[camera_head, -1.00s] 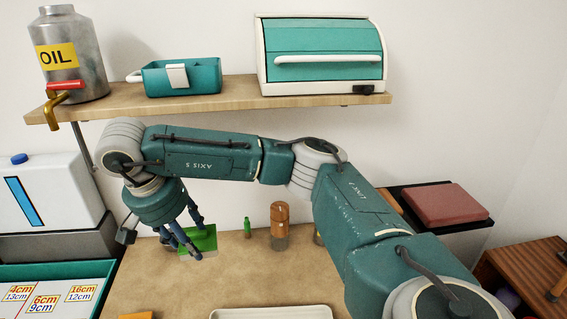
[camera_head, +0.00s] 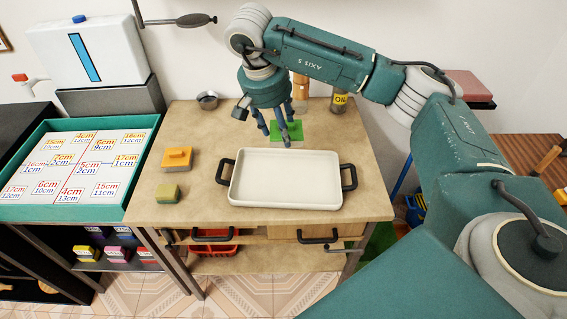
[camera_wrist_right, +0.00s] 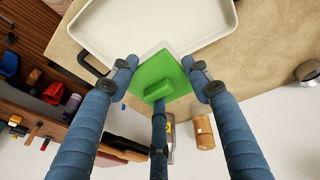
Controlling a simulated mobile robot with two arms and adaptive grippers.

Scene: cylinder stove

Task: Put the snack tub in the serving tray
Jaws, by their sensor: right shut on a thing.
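The snack tub, a squarish container with a green lid (camera_head: 292,132), is in my right gripper (camera_head: 277,137), whose fingers close around its lid. In the wrist view the green lid (camera_wrist_right: 176,80) sits between the blue fingers; its lower part is mostly hidden. The serving tray (camera_head: 325,201) is cream with black side handles, lies on the wooden worktop and looks empty. The tub is at the tray's back edge in the head view; its height above the worktop is hard to judge. The tray also shows in the wrist view (camera_wrist_right: 138,62). My left gripper is not in view.
An orange-topped block (camera_head: 177,159) and a green-topped block (camera_head: 167,193) lie left of the tray. A metal cup (camera_head: 207,100), an oil jar (camera_head: 339,102) and a brown-topped jar (camera_head: 301,86) stand behind. Bare worktop (camera_head: 225,138) lies left of the gripper.

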